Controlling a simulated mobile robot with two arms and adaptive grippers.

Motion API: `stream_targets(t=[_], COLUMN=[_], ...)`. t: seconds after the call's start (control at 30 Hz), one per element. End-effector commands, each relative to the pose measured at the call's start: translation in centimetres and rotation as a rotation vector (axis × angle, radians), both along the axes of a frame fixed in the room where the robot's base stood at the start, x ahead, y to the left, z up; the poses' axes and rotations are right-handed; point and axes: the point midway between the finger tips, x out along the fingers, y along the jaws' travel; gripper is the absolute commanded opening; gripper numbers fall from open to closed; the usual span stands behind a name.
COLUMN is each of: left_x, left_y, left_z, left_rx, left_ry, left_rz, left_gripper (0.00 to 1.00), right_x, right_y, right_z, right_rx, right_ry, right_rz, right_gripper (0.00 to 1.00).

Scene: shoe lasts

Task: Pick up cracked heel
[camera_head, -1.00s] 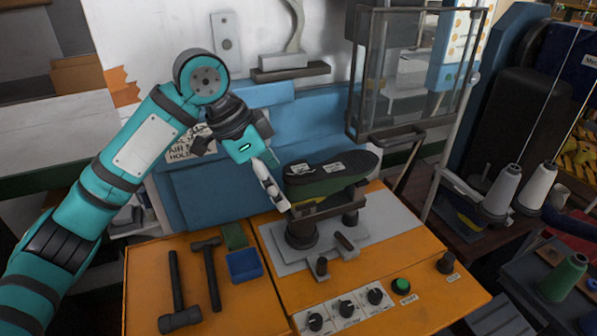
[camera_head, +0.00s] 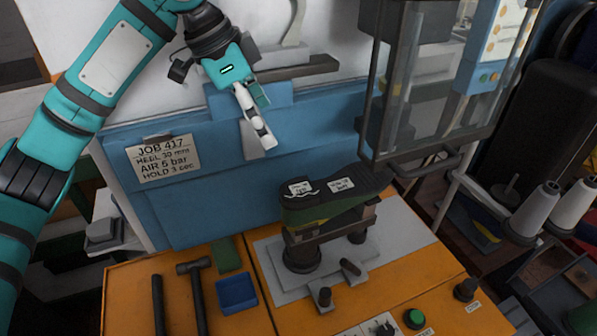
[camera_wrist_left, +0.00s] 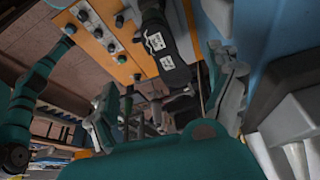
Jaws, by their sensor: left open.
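A dark shoe last with a green side (camera_head: 318,215) lies sole up on the machine's metal fixture (camera_head: 300,257). Its black top carries two white labels (camera_head: 300,188), too small to read; I cannot make out a crack or which part is the cracked heel. In the left wrist view the labelled black sole (camera_wrist_left: 160,45) shows beyond the fingers. My left gripper (camera_head: 262,138) is open and empty, above and left of the last, apart from it. Its fingers also show in the left wrist view (camera_wrist_left: 165,85).
A blue machine panel with a job card (camera_head: 161,158) stands behind. A clear guard frame (camera_head: 420,90) hangs right of the last. Hammers (camera_head: 197,290) and a small blue tray (camera_head: 237,293) lie on the orange bench. Thread cones (camera_head: 535,212) stand at right.

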Motion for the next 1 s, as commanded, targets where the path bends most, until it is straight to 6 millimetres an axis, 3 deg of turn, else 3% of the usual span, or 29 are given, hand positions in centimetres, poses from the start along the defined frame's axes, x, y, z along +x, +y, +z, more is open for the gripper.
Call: stream_targets(t=[0.23,0.53,0.73,1.0], left_x=[0.1,0.6,1.0,1.0], left_y=[-0.6,-3.0,-4.2,-5.0], left_z=[-1.4,-7.3,-10.3,-12.1], left_rx=[0.002,0.001,0.0,0.002], left_ry=[0.001,0.004,0.002,0.002], left_rz=[0.0,-0.001,-0.001,-0.002], left_gripper=[0.91,0.91,0.91,0.91], right_x=[-0.4,-3.6,-2.4,-0.7], right_y=[-0.1,-0.5,-0.5,-0.4], right_z=[0.4,2.0,2.8,3.9], right_rx=[-0.001,-0.008,-0.008,-0.004], right_ry=[0.006,0.054,0.035,0.008], right_rz=[0.0,0.001,0.0,0.001], right_gripper=[0.49,0.49,0.49,0.49])
